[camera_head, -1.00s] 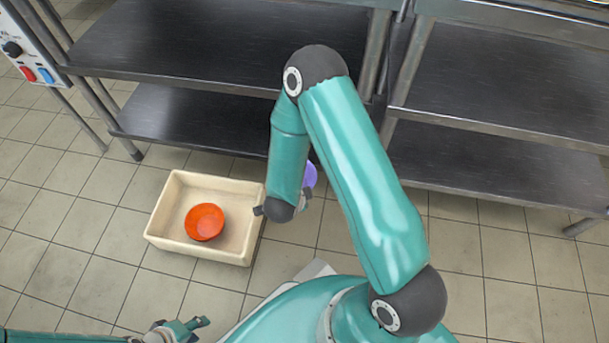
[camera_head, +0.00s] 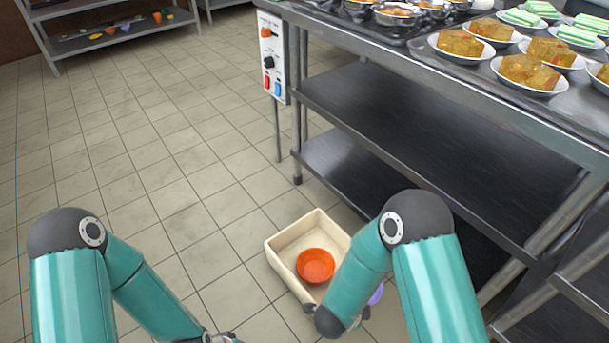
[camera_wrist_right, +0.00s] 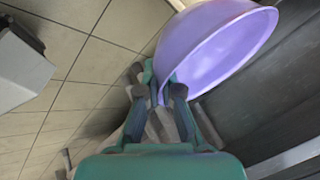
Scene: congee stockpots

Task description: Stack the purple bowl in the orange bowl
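The orange bowl (camera_head: 315,265) sits upright inside a cream bin (camera_head: 277,262) on the tiled floor in the head view. The purple bowl (camera_head: 376,294) is mostly hidden behind my right forearm in that view, to the right of the orange bowl and apart from it. In the right wrist view the purple bowl (camera_wrist_right: 222,45) is large and tilted, with its rim between the fingers of my right gripper (camera_wrist_right: 163,88), which is shut on it. My left gripper (camera_head: 220,338) is cut off at the bottom edge of the head view, and its fingers cannot be made out.
A steel shelf unit (camera_head: 400,120) stands right of the bin, with its lower shelf (camera_head: 335,165) close behind it. Plates of food (camera_head: 530,75) stand on its top. A control box (camera_head: 270,60) hangs at its corner. The floor to the left is clear.

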